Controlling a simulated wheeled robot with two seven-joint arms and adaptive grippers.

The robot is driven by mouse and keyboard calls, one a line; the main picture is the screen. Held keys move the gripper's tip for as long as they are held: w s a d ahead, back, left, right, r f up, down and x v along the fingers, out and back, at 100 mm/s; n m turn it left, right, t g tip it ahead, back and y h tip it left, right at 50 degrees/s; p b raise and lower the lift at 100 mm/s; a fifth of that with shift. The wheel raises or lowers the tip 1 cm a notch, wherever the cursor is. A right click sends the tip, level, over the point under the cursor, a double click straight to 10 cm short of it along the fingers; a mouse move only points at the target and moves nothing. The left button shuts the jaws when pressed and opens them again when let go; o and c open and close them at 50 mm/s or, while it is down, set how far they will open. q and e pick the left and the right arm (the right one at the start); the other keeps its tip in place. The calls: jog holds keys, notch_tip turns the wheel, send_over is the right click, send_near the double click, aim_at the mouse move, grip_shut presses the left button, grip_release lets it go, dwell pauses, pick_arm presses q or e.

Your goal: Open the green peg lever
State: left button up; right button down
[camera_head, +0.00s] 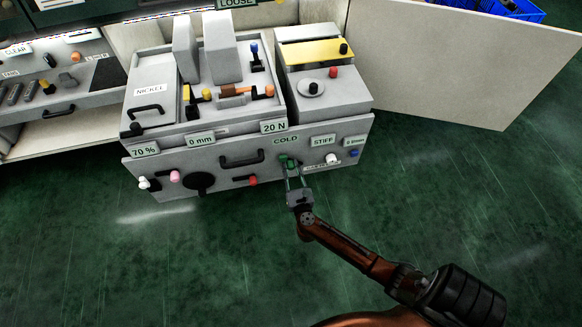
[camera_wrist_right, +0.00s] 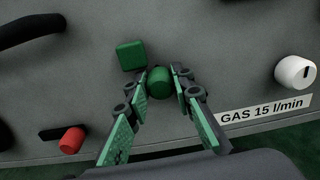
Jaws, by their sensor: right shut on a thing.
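The green peg lever (camera_head: 291,166) sits on the front of the grey machine (camera_head: 222,180), below the COLD label. In the right wrist view its round green knob (camera_wrist_right: 158,82) is between my right gripper's fingertips, with a green square block (camera_wrist_right: 131,56) just up and left of it. My right gripper (camera_head: 292,172) reaches the panel from below and is shut on the green knob; the same gripper (camera_wrist_right: 160,88) shows its two green-padded fingers on either side of the knob. The lever's shaft is hidden. My left gripper is not in view.
A red knob (camera_wrist_right: 72,139) in a slot is at lower left, and a white knob (camera_wrist_right: 295,72) is at right above the GAS label (camera_wrist_right: 263,110). A black handle (camera_head: 242,160) is left of the lever. The green floor in front is clear.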

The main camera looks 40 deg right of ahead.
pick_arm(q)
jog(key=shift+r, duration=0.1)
pick_arm(e)
jog(key=shift+w+r, duration=0.1)
jog(key=shift+w+a+f+n+p, duration=0.2)
jog(key=shift+n+p, duration=0.2)
jog(key=shift+n, duration=0.2)
jog(key=shift+w+a+f+n+p, duration=0.1)
jog(key=shift+a+f+n+p, duration=0.1)
jog(key=shift+n+p, duration=0.3)
jog(key=shift+a+f+n, duration=0.1)
jog(key=shift+f+n, duration=0.25)
jog(key=shift+n, duration=0.35)
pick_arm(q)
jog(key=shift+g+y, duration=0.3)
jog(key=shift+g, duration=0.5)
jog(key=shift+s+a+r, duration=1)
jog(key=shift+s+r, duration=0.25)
pick_arm(e)
jog(key=c, duration=1.7)
grip_release()
jog(key=shift+o, duration=0.2)
jog(key=shift+s+f, duration=0.1)
jog(key=shift+s, duration=0.05)
